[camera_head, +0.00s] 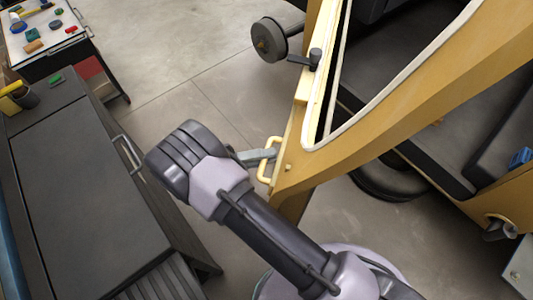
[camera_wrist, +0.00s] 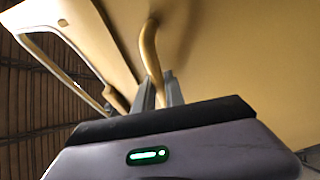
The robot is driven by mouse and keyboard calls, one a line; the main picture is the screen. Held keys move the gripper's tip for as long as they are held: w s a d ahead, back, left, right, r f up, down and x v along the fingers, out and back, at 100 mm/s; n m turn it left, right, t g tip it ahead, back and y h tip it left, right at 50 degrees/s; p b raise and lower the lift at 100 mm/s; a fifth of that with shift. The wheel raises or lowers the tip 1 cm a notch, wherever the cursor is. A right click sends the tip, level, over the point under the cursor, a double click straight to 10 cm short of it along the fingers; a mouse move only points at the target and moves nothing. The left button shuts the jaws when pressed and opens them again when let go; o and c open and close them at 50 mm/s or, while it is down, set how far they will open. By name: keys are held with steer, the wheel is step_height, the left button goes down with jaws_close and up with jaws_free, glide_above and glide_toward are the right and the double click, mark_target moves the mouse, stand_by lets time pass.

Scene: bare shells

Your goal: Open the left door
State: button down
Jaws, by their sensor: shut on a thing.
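The yellow door (camera_head: 345,147) has a white-edged window opening and stands right of centre in the head view. Its yellow bar handle (camera_head: 267,160) sticks out on the left. My gripper (camera_head: 262,156) reaches the handle from the left and is shut on it. In the wrist view the handle (camera_wrist: 150,50) runs down between the two grey fingers of my gripper (camera_wrist: 160,97), with the plain yellow door panel (camera_wrist: 230,65) behind. I cannot tell how far the door stands from its frame.
A dark cabinet (camera_head: 70,170) with a bar handle stands on the left, close to my arm. A workbench (camera_head: 40,40) with small items is at the upper left. A small wheel (camera_head: 268,40) is beyond the door. Bare concrete floor (camera_head: 185,65) lies between bench and vehicle.

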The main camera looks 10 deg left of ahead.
steer(key=c, duration=1.4)
jaws_free()
